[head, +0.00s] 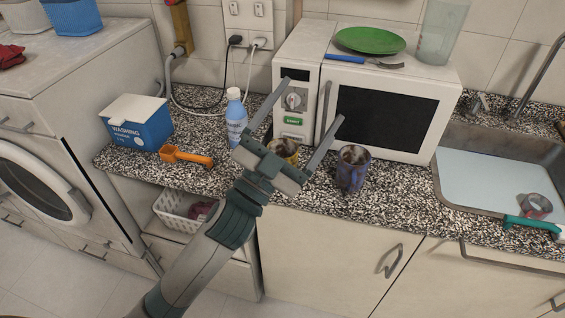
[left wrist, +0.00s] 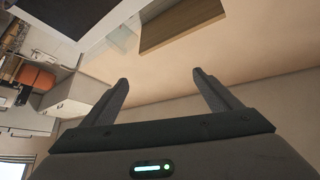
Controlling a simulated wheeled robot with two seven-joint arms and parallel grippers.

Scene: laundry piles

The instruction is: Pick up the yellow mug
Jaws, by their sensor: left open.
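The yellow mug (head: 289,156) stands on the speckled counter in front of the microwave in the head view. My left gripper partly hides it, and its handle cannot be made out. My left gripper (head: 315,98) is open, with its fingers spread and pointing up and to the right, in front of the mug and microwave in the picture. The left wrist view shows its two fingers (left wrist: 160,85) apart with nothing between them, and no mug shows there. My right gripper is not in view.
A purple mug (head: 353,170) stands right of the yellow one. A blue-labelled bottle (head: 236,122), an orange scoop (head: 188,156) and a washing powder box (head: 137,122) are to the left. The microwave (head: 444,112) stands behind; the sink (head: 500,135) is at right.

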